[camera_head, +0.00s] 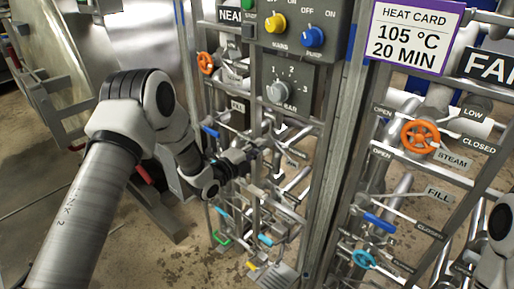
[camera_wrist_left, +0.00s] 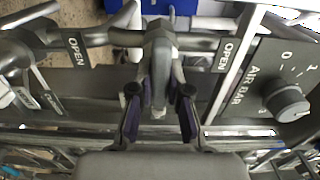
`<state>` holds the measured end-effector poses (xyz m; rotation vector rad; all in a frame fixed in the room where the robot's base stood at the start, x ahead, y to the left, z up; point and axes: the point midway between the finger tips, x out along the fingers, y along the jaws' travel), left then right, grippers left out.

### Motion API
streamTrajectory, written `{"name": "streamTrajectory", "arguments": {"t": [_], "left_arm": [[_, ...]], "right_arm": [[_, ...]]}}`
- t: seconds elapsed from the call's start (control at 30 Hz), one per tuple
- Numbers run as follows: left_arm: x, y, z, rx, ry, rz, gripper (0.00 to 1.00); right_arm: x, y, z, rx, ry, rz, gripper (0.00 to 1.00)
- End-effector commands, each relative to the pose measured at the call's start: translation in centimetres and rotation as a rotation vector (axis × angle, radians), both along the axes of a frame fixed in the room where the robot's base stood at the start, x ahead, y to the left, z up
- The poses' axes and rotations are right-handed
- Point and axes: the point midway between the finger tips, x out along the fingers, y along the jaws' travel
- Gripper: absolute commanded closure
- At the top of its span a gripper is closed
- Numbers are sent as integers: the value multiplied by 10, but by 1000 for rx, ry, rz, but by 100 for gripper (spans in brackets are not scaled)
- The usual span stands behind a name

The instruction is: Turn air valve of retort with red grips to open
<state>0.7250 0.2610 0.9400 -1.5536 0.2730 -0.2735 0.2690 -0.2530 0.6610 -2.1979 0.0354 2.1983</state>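The near panel (camera_head: 290,90) carries a grey pressure knob, which also shows in the left wrist view as a knob (camera_wrist_left: 287,100) marked AIR BAR. My left gripper (camera_head: 264,146) reaches in among pipes and levers below that knob. In the left wrist view my left gripper (camera_wrist_left: 159,105) has its two dark fingers apart, one on each side of a grey valve lever (camera_wrist_left: 160,65). I cannot tell whether a finger touches it. OPEN labels show on both sides of the lever. A red grip (camera_head: 143,174) shows at the left, partly behind my left arm. My right gripper is out of view.
Blue levers (camera_head: 209,131) and pipes crowd the near frame. An orange wheel (camera_head: 205,63) sits at its upper left. A second frame at the right has an orange STEAM wheel (camera_head: 420,136) and a heat card (camera_head: 416,36). Floor shows at lower left.

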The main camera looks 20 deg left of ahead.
Motion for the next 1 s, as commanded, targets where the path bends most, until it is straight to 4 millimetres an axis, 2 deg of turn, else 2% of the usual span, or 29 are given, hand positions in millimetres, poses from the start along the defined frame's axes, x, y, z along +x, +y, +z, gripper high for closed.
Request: {"name": "streamTrajectory", "arguments": {"t": [0.37, 0.57, 1.0], "left_arm": [[0, 0, -1, -18, 8, 0, 100], [0, 0, -2, -87, 33, 0, 100], [-1, 0, -3, -425, 155, 0, 100]], "right_arm": [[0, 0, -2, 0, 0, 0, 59], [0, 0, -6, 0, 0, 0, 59], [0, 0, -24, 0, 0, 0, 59]]}}
